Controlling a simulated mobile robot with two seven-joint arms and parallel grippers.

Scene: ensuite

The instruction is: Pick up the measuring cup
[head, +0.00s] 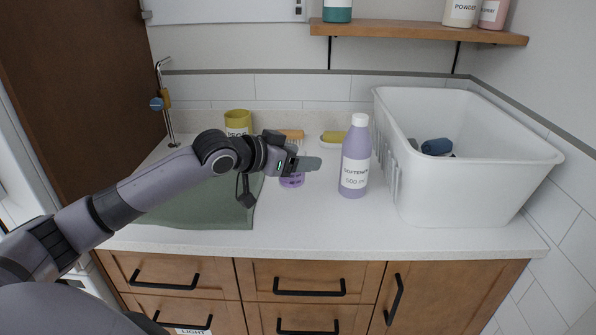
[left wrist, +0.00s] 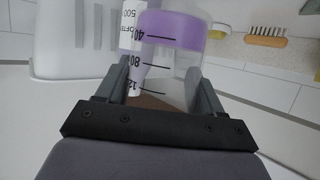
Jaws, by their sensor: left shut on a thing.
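The measuring cup (head: 291,181) is small and clear with purple in it, and my gripper hides its upper part in the head view. In the left wrist view the cup (left wrist: 172,40) shows black marks and a purple band between the two fingers. My left gripper (head: 306,163) is shut on the cup, with a finger on either side. The fingers also show in the left wrist view (left wrist: 158,88). I cannot tell whether the cup touches the counter. My right gripper is not in view.
A purple softener bottle (head: 355,160) stands just right of the cup. A large white basket (head: 480,185) with dark cloth inside is further right. A brush (head: 292,134), yellow soap on a dish (head: 333,137) and a yellow container (head: 238,121) are behind. A green mat (head: 205,208) lies left.

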